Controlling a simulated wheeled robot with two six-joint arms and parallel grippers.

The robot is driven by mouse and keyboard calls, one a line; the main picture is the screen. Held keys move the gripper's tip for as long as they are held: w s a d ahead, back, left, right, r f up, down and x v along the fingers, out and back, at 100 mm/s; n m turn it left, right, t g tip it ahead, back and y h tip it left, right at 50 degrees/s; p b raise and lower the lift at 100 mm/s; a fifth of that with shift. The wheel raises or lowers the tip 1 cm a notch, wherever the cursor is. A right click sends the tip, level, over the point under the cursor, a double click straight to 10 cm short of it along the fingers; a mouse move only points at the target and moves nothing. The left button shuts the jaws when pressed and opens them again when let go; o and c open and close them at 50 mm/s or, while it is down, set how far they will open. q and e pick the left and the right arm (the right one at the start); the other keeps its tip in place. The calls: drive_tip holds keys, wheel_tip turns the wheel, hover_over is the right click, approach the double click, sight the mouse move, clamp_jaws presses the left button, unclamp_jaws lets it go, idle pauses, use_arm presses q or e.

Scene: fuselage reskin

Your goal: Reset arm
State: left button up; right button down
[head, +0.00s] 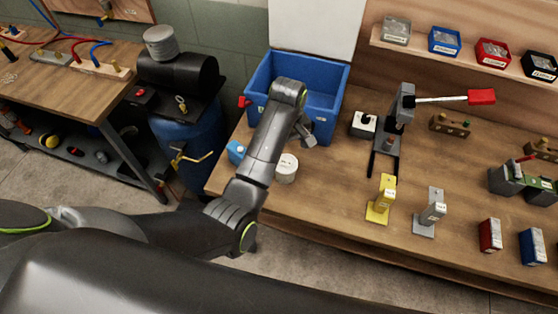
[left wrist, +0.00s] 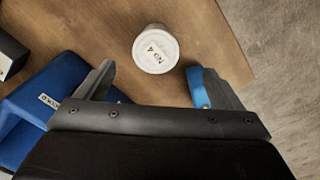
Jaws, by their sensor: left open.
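My left arm reaches over the workbench (head: 330,190) to the front of the blue bin (head: 330,80). My left gripper (head: 305,134) is mostly hidden behind its own wrist in the head view. In the left wrist view the left gripper (left wrist: 160,88) is open, with nothing between its fingers. A white round can (head: 286,168) stands on the bench below the arm; in the left wrist view the can (left wrist: 156,49) lies beyond the fingertips. A small blue object (head: 236,151) is near the bench edge; it also shows beside the right finger (left wrist: 198,88). My right gripper is not in view.
A lever press (head: 398,110) with a red handle stands right of the bin. Yellow (head: 382,198) and grey (head: 431,210) holders stand near the front edge. A shelf (head: 460,55) with several boxes runs behind. A blue tank (head: 190,140) stands left of the bench.

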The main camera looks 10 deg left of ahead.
use_arm(q)
drive_tip(key=shift+w+r, duration=0.15)
drive_tip(key=shift+r, duration=0.05)
use_arm(e)
drive_tip(key=shift+w, duration=0.7)
